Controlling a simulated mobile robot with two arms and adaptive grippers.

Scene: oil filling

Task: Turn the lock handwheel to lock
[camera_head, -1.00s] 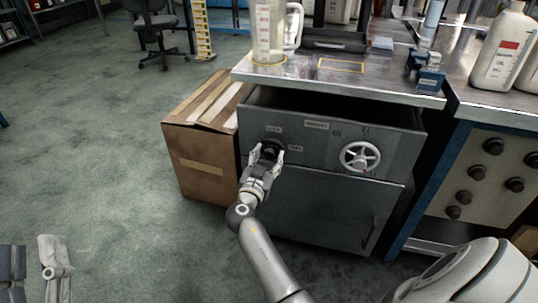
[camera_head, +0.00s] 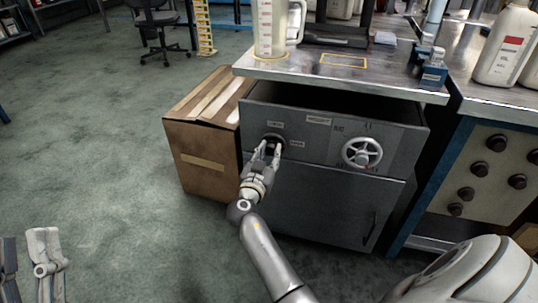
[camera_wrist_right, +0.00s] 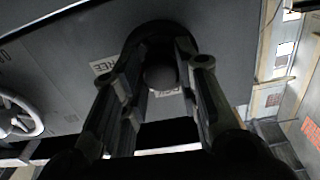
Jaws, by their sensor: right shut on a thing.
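The lock handwheel appears to be the dark round knob (camera_head: 272,139) on the left of the grey drawer front (camera_head: 316,142), with small pale labels around it. In the right wrist view the knob (camera_wrist_right: 161,72) sits between my fingers, and a label beside it reads FREE. My right gripper (camera_head: 268,151) is shut on this knob, with one finger on each side; the fingers partly hide it. It also shows in the right wrist view (camera_wrist_right: 163,75). My left gripper (camera_head: 27,262) is at the lower left, its fingers apart and empty, far from the drawer.
A silver spoked handwheel (camera_head: 362,152) is on the drawer's right. The drawer stands partly open under the metal bench top (camera_head: 300,72). A cardboard box (camera_head: 203,160) stands close on the left. A measuring jug (camera_head: 270,28) is on the bench. The floor at left is clear.

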